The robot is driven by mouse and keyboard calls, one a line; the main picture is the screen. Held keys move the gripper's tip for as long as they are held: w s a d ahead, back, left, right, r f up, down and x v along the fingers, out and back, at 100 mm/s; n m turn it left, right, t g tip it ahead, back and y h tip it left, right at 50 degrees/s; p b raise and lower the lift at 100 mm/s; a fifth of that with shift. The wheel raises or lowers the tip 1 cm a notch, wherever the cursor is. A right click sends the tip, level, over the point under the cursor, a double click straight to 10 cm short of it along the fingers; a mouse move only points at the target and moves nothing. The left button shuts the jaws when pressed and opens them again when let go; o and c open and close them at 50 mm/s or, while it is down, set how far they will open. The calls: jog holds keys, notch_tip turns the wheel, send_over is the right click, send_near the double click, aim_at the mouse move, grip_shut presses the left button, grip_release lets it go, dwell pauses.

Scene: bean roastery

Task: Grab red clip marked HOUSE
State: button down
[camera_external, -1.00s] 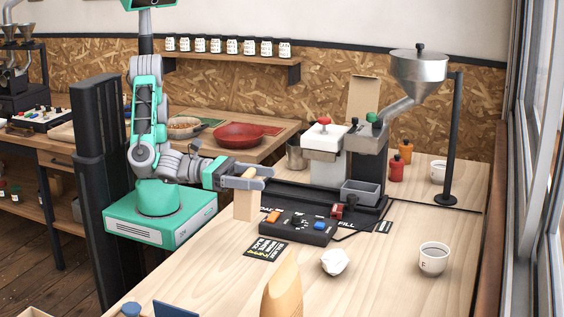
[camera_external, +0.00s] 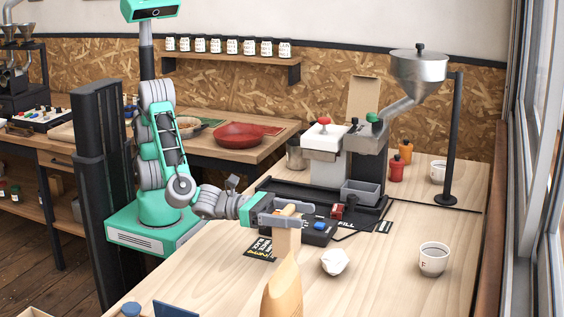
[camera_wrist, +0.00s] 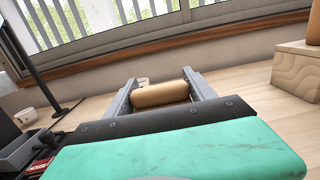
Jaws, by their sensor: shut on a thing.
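My gripper (camera_external: 296,214) is shut on a wooden tool (camera_external: 287,242) with a pale block-like body and a round handle. In the wrist view, the round tan handle (camera_wrist: 160,94) lies between the two grey fingers. The red clip (camera_external: 337,211) sits at the front of the black machine base, right of and behind my gripper, apart from it. In the wrist view, part of a red label (camera_wrist: 40,166) shows at the lower left, and its lettering looks like HOUSE.
A black control box (camera_external: 316,236) with a blue button stands behind the held tool. A grey bin (camera_external: 361,193) is beside the clip.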

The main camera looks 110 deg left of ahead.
aim_at(296, 233)
jog(key=shift+w+d+f+b, duration=0.15)
jog(key=shift+w+f, duration=0.1)
jog(key=shift+f, duration=0.55)
jog(key=shift+w+f+b, duration=0.15)
jog(key=shift+w+f, duration=0.1)
jog(key=shift+f, duration=0.55)
jog(key=shift+w+d+f+b, duration=0.15)
jog(key=shift+w+f, duration=0.1)
jog(key=shift+f, duration=0.55)
jog(key=shift+c, duration=1.6)
grip_release()
jog(key=shift+a+f, duration=0.1)
jog(key=s, duration=0.7)
jog(key=s+b, duration=0.1)
jog(key=s, duration=0.3)
jog(key=shift+s+f, duration=0.25)
jog(key=shift+c, duration=0.2)
jog(key=shift+s, duration=0.3)
jog(key=shift+c, duration=1.4)
jog(key=c, duration=0.7)
